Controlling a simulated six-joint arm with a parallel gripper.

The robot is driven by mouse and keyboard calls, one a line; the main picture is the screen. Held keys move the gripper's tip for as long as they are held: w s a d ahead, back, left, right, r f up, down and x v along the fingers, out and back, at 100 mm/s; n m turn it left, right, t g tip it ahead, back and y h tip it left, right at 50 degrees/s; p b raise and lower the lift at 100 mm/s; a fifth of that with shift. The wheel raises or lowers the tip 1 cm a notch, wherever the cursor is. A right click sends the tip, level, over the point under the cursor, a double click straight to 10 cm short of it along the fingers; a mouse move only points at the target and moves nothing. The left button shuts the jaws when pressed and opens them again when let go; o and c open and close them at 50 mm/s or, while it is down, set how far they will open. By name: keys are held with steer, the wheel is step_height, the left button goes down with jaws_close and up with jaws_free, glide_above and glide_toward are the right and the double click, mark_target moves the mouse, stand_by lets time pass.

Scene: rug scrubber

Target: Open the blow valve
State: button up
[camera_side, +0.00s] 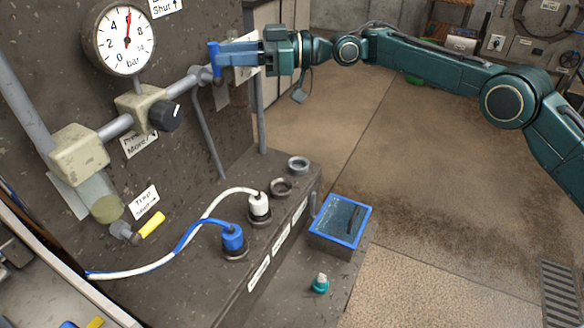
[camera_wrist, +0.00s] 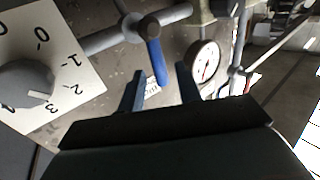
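A valve with a blue lever handle (camera_side: 214,60) sits on the grey pipe at the wall, right of the gauge in the side view; no name on it can be read. My gripper (camera_side: 232,52) reaches in from the right, its blue fingers close to the lever. In the wrist view the lever (camera_wrist: 156,62) points toward my gripper (camera_wrist: 160,74), its end showing between the two parted fingers. The fingers look clear of it on both sides. A white label behind the lever is partly hidden.
A pressure gauge (camera_side: 118,40), black knob (camera_side: 165,115) and yellow-handled trap valve (camera_side: 150,225) are on the pipework. A numbered dial (camera_wrist: 25,85) is at left in the wrist view. Below stand white (camera_side: 259,207) and blue (camera_side: 232,238) plugs and a blue-rimmed tray (camera_side: 340,245).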

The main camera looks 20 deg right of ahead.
mark_target(217, 75)
steer(key=shift+w+a, duration=0.15)
steer(key=shift+a, duration=0.65)
steer(key=shift+w+a, duration=0.15)
steer(key=shift+a, duration=0.65)
steer(key=shift+c, duration=0.2)
jaws_close()
